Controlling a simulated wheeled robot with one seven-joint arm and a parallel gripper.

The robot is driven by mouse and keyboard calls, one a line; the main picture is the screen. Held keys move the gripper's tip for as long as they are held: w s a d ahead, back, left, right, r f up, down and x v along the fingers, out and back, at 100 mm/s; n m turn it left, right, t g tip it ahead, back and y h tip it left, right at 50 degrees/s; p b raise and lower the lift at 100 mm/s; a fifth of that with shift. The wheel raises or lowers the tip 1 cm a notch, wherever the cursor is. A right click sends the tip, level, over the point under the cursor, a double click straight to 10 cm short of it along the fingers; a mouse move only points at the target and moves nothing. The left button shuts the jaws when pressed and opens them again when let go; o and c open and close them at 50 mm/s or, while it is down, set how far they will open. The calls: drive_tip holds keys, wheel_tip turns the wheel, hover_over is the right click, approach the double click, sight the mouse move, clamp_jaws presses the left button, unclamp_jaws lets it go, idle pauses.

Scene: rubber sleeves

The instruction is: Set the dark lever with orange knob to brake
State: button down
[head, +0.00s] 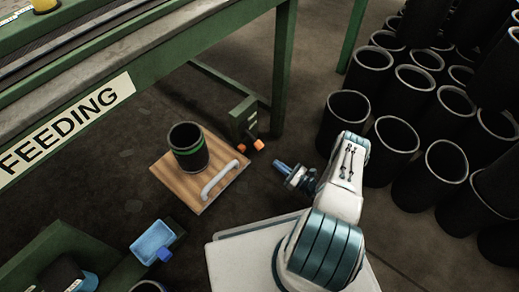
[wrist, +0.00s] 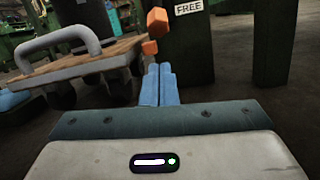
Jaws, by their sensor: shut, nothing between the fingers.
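A dark lever unit is on a green post (head: 243,118) beside the wooden dolly (head: 198,165). Two orange pieces show there: one orange knob (head: 258,144) to the right, and another orange piece (head: 241,147) at the dolly's corner. In the wrist view, the larger orange knob (wrist: 157,22) is up by a white FREE sign (wrist: 188,7), and the smaller orange piece (wrist: 150,47) is below it. The lever's dark shaft is hard to make out. My gripper (head: 279,164) has its blue fingers together, empty, apart from the knob; its fingertips (wrist: 159,68) appear just below the orange pieces.
Many black sleeves (head: 397,138) stand at the right. A green bench with a FEEDING sign (head: 66,126) is upper left. A blue tray (head: 153,242) is lower left.

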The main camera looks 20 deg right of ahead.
sight(259, 145)
drive_tip(key=b+x, duration=0.2)
drive_tip(key=x, duration=0.8)
drive_tip(key=shift+b, duration=0.4)
drive_tip(key=shift+d+r, duration=0.1)
drive_tip(key=shift+d, duration=0.05)
